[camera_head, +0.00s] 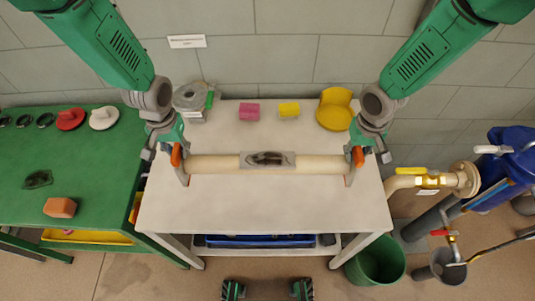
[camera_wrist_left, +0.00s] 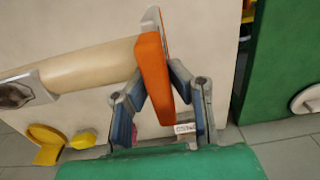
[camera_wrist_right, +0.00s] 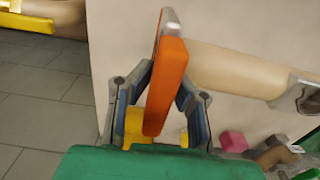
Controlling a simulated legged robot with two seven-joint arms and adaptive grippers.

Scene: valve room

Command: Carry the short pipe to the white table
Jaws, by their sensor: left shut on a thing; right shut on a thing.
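The short pipe (camera_head: 215,165) is beige with a grey patch at its middle and orange-edged plates at its ends. It lies level across the white table (camera_head: 260,210) in the head view; whether it touches the top I cannot tell. My left gripper (camera_head: 178,158) is shut on its left end and my right gripper (camera_head: 354,158) on its right end. The left wrist view shows the pipe (camera_wrist_left: 95,68) with the orange end plate between the fingers. The right wrist view shows the pipe (camera_wrist_right: 235,72) with the other orange plate between the fingers.
A pink block (camera_head: 249,112), a yellow block (camera_head: 289,110), a yellow curved part (camera_head: 335,110) and a grey roll (camera_head: 193,96) stand at the table's back. A green bench (camera_head: 95,165) is at left. A valve pipe (camera_head: 428,181) and green bin (camera_head: 376,262) are at right.

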